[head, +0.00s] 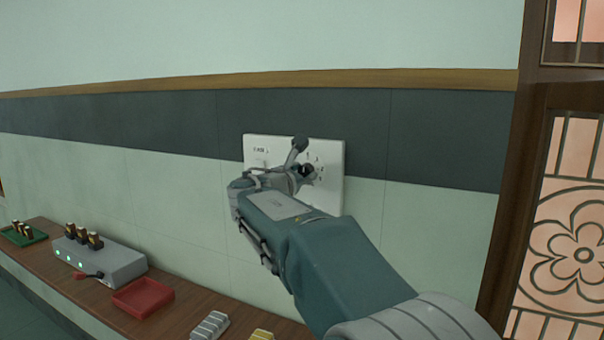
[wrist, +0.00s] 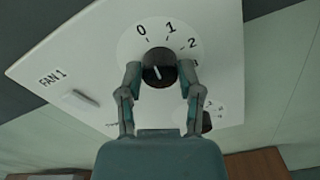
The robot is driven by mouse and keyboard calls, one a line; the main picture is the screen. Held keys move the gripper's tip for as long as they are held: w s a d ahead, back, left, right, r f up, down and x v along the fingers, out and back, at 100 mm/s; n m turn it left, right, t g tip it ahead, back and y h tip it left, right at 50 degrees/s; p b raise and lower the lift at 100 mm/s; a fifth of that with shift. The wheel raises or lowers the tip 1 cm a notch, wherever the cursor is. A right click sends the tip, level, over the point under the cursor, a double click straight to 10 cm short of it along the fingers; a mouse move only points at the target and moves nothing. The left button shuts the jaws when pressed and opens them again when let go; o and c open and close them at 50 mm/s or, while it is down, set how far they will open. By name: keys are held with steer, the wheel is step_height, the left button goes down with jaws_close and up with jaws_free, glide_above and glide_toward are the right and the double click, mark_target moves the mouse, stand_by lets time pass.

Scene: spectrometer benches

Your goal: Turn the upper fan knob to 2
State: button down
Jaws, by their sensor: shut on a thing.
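A white wall panel (head: 331,148) carries the fan controls; it also shows in the wrist view (wrist: 60,62). The black upper fan knob (wrist: 158,67) has a dial reading 0, 1, 2 and a partly covered 3, beside the label FAN 1. A short white line shows on the knob's face; which number it points to, I cannot tell. My gripper (wrist: 160,76) is shut on this knob, one finger on each side. In the head view my gripper (head: 302,158) is at the panel and hides part of it. A second knob (wrist: 207,121) is partly hidden behind a finger.
A white switch (wrist: 80,97) is on the panel near FAN 1. Below stands a wooden bench (head: 98,291) with a grey device (head: 118,262), a red tray (head: 143,298) and small blocks. A carved wooden screen (head: 507,200) stands at right. The wall around the panel is clear.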

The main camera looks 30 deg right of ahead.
steer(key=m, duration=1.1)
steer(key=shift+f, duration=0.15)
steer(key=shift+f+m, duration=0.15)
steer(key=shift+m, duration=1.45)
steer(key=shift+f, duration=0.1)
steer(key=shift+c, duration=1.3)
jaws_free()
